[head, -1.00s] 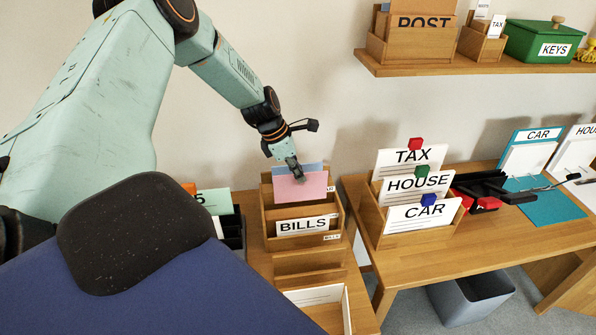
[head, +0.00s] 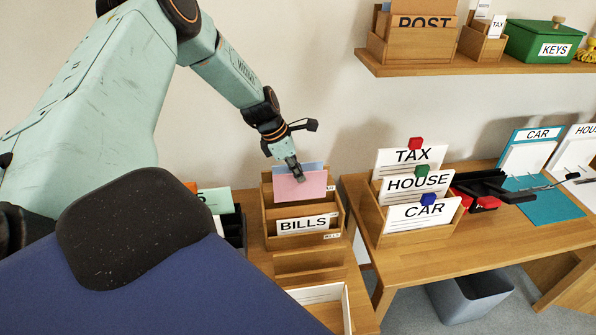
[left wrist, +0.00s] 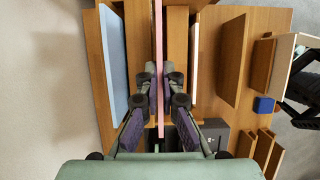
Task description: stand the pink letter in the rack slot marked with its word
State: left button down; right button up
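The pink letter (head: 300,187) is upright at the wooden tiered rack (head: 270,262), behind the front slot that holds a white BILLS letter (head: 303,225). My left gripper (head: 296,175) is shut on its upper edge. In the left wrist view, the pink letter (left wrist: 159,50) runs edge-on between the two fingers (left wrist: 159,78). A blue letter (head: 312,167) stands behind it, and also shows in the left wrist view (left wrist: 114,65). The pink letter's lower edge meets the board in front; I cannot tell how deep it sits. The rack's small rear label is unreadable.
A second rack (head: 385,225) with TAX, HOUSE and CAR letters stands on the right table. A black tray (head: 233,232) is close left of the letter rack. A shelf (head: 440,68) hangs above right. A grey bin (head: 470,298) is on the floor.

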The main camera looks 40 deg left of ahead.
pick_arm(q)
jog(key=shift+f, duration=0.1)
jog(key=shift+f+b, duration=1.7)
jog(key=shift+f, duration=0.45)
jog(key=c, duration=1.4)
grip_release()
jog(key=shift+r, duration=0.1)
jog(key=shift+c, duration=0.2)
jog(key=shift+o, duration=0.3)
jog(key=o, duration=0.4)
notch_tip(320, 180, up, 8)
jog(key=p, duration=0.9)
jog(key=shift+r, duration=0.1)
